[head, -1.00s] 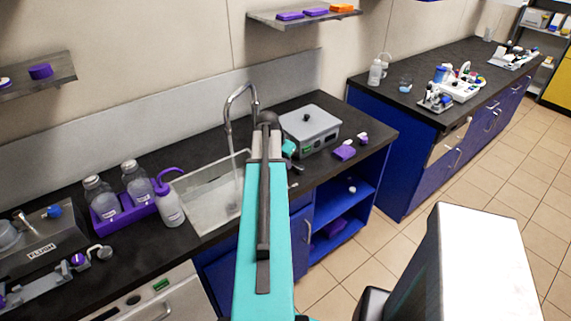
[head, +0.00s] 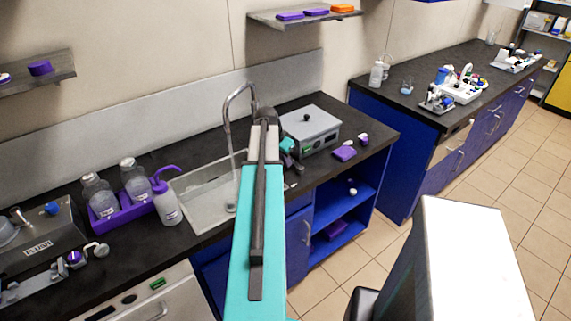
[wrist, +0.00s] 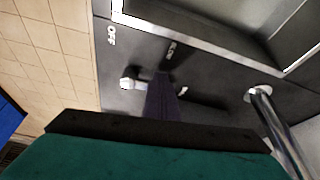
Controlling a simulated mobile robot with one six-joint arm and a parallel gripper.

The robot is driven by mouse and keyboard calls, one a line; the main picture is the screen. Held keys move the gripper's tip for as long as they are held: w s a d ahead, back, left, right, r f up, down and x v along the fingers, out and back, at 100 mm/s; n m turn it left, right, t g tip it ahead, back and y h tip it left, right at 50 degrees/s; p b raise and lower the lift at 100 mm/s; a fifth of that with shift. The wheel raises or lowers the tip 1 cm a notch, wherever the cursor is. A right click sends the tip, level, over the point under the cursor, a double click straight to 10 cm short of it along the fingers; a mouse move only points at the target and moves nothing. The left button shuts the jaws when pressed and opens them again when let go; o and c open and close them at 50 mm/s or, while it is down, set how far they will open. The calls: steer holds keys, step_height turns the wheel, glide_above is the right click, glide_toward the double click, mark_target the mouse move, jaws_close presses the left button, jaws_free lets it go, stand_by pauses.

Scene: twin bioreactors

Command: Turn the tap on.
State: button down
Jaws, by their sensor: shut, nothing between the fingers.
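The tap (head: 240,92) is a chrome gooseneck over the sink basin (head: 190,195). A thin pale line like a water stream runs from its spout into the basin. In the wrist view the tap's base (wrist: 258,93) stands at right. A small lever with a pale knob (wrist: 130,83) sits on the counter, below the labels OFF (wrist: 111,36) and FLOW (wrist: 173,48). My gripper (wrist: 164,98) is shut and empty, its dark fingers just right of the knob; contact is unclear. In the head view my gripper (head: 289,148) is partly hidden by my arm.
A grey boxed device (head: 310,128) and purple items (head: 345,153) stand right of the sink. Bottles in a purple rack (head: 122,212) and a purple-topped wash bottle (head: 167,203) stand left. A shelf (head: 305,17) hangs above.

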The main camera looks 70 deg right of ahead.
steer(key=shift+s+d, duration=0.1)
steer(key=shift+s, duration=0.05)
steer(key=shift+w+a, duration=0.35)
steer(key=shift+a, duration=0.2)
steer(key=w+a, duration=0.2)
steer(key=shift+a, duration=0.35)
steer(key=b+v, duration=0.2)
steer(key=v, duration=0.7)
steer(key=shift+w+d+r+b, duration=0.3)
steer(key=shift+w+r+b, duration=0.05)
steer(key=shift+r, duration=0.15)
steer(key=s+d+m+y+p, duration=0.1)
steer(key=s+d+p, duration=0.2)
steer(key=s+d, duration=0.2)
steer(key=d, duration=0.2)
steer(key=shift+s+d+m+p, duration=0.2)
steer(key=shift+d+m+p, duration=0.1)
steer(key=shift+m+p, duration=0.1)
